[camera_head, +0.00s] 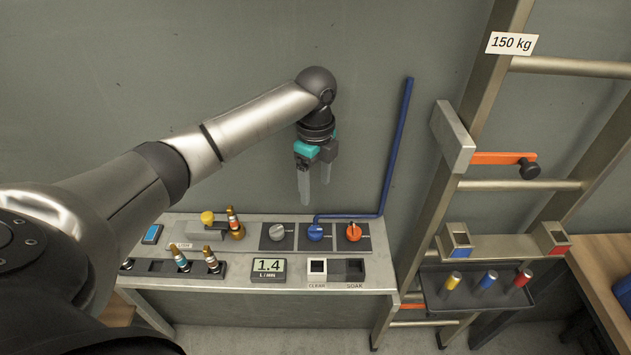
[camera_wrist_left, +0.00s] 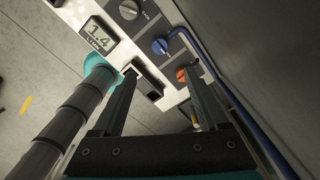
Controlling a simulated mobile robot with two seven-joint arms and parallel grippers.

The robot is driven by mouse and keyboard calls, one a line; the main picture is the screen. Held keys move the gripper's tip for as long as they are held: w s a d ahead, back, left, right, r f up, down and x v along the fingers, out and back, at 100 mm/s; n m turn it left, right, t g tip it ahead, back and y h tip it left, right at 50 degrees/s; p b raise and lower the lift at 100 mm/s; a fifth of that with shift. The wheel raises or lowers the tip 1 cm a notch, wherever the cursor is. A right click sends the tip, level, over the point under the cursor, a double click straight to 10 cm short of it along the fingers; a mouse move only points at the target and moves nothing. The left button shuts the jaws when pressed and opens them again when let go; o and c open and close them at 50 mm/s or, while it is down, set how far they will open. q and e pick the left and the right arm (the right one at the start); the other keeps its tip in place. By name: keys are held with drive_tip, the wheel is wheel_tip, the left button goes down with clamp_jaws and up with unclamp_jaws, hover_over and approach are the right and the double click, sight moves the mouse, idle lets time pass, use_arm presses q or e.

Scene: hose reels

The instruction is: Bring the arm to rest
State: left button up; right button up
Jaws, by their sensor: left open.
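My left gripper (camera_head: 316,190) hangs from my left arm in the head view, fingers pointing down. It is open and empty, in the air above the back part of the workbench (camera_head: 210,275), in front of the grey wall. In the left wrist view its two dark fingers (camera_wrist_left: 160,90) are apart with nothing between them but the bench below. My right gripper is not in view.
The bench holds a grey knob (camera_head: 277,232), a blue knob (camera_head: 315,232), an orange knob (camera_head: 353,231), a 1.4 display (camera_head: 269,266) and several nozzles. A blue pipe (camera_head: 396,150) rises right of my gripper. A ladder (camera_head: 485,90) stands farther right.

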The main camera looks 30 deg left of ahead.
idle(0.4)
